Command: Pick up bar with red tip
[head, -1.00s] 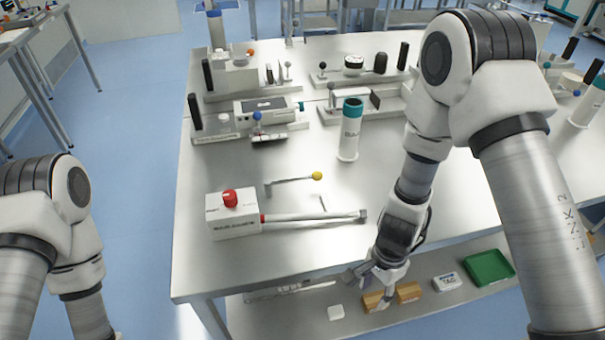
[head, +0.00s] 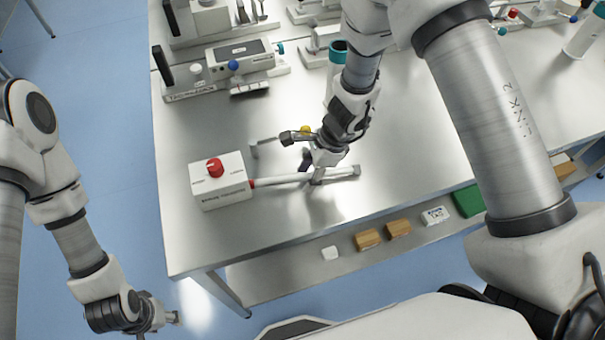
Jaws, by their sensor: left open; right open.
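The bar with the red tip (head: 275,181) lies on the metal table in the head view. Its red end is at the left, beside the white box with a red knob, and a grey end piece is at the right. My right gripper (head: 305,160) is open over the bar's middle to right part and hides some of it. I cannot tell whether its fingers touch the bar. My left gripper (head: 174,318) is open and empty, low at the left, off the table's front left corner.
The white box with a red knob (head: 218,180) stands at the bar's left end. A bent grey rod with a yellow ball (head: 305,130) is just behind my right gripper. Devices stand farther back. Small blocks (head: 368,239) lie on the lower shelf.

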